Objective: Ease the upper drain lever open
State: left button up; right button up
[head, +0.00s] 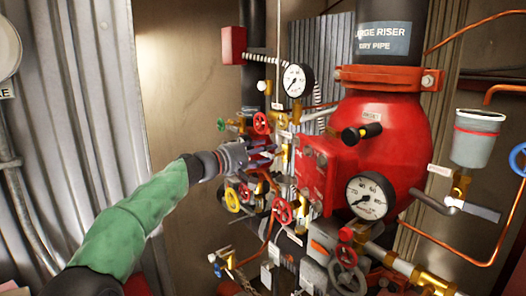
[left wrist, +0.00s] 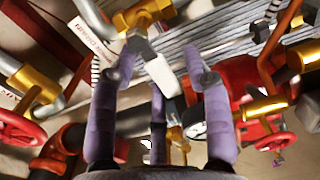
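My left gripper (head: 262,152) is in among the small valves on the left of the red riser body. In the left wrist view its purple fingers (left wrist: 158,62) are spread apart, with a grey and white lever (left wrist: 160,72) between their tips. The lever comes off a brass valve (left wrist: 145,14) at the top of that view. I see no finger clearly closed on it; contact cannot be told. This looks like the upper drain lever, but I cannot read its tag. In the head view the gripper hides most of it. My right gripper is not in view.
The red riser body (head: 385,135) with a pressure gauge (head: 371,196) stands to the right. Another gauge (head: 297,80) is above the gripper. Corrugated metal (head: 85,80) lines the left.

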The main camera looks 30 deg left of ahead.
pick_arm(q)
grip_shut()
jog(key=shift+f, duration=0.1)
jog(key=n, duration=0.1)
jog(key=f+n, duration=0.1)
jog(key=n, duration=0.2)
jog(key=shift+f+n, duration=0.25)
jog(key=shift+n, duration=0.05)
jog(key=shift+o, duration=0.6)
grip_release()
jog(key=shift+s, duration=0.1)
jog(key=v, duration=1.1)
jog(key=shift+s+a, duration=0.15)
jog(key=shift+s, duration=0.25)
